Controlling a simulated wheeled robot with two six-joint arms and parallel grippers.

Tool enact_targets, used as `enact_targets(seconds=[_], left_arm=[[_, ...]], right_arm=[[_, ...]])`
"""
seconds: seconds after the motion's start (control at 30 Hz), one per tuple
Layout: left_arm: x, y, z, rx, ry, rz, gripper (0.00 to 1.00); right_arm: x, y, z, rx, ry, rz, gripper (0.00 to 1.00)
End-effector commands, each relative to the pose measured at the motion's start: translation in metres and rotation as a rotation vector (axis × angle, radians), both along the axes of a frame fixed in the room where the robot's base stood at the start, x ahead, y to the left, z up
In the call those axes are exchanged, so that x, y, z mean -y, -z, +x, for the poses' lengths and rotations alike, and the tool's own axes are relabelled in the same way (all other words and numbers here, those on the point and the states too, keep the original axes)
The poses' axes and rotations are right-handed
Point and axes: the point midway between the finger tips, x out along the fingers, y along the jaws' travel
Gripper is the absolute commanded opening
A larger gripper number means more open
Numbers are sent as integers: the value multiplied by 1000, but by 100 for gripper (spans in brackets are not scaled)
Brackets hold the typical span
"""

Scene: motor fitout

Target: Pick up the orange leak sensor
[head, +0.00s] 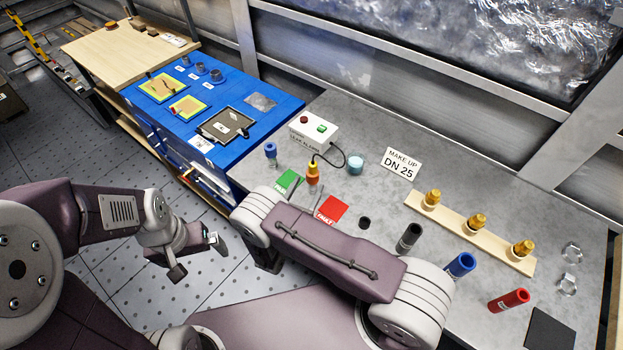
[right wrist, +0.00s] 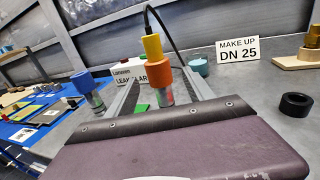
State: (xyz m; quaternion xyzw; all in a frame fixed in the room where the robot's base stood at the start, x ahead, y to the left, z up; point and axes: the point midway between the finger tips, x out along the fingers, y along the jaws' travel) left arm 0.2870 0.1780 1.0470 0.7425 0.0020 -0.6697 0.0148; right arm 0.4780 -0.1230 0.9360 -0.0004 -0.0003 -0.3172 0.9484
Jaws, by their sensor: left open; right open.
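The orange leak sensor (head: 313,178) stands upright on the grey bench, with a yellow top and a dark cable curving to the white leak alarm box (head: 315,131). In the right wrist view the orange sensor (right wrist: 160,76) shows in the gap between the two fingers of my right gripper (right wrist: 165,88). That gripper is open; I cannot tell whether a finger touches the sensor. In the head view my right arm hides most of it. My left gripper (head: 192,256) is open and empty, over the floor left of the bench.
A blue-topped sensor (head: 270,153) stands left of the orange one. A green card (head: 289,181) and a red card (head: 331,209) lie nearby. Brass fittings on a wooden strip (head: 451,225) stand to the right.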

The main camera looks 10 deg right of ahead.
Motion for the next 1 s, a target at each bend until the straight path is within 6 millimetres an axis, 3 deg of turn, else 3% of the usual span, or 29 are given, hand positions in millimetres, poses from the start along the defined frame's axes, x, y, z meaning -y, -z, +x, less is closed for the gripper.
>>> enact_targets(seconds=[0.13, 0.27, 0.4, 0.63, 0.83, 0.87, 1.0], left_arm=[[0, -6, 0, 0, 0, 0, 100], [0, -19, 0, 0, 0, 0, 100], [0, -20, 0, 0, 0, 0, 100], [0, -19, 0, 0, 0, 0, 100], [0, -19, 0, 0, 0, 0, 100], [0, -19, 0, 0, 0, 0, 100], [0, -19, 0, 0, 0, 0, 100]], right_arm=[[5, -3, 7, 0, 3, 1, 62], [20, -6, 27, 0, 6, 1, 62], [30, -2, 41, -2, 3, 1, 62], [30, -1, 43, -2, 1, 1, 62], [30, -1, 43, -1, 1, 1, 6], [30, -1, 43, -1, 1, 1, 1], [30, -2, 43, 1, 1, 1, 1]])
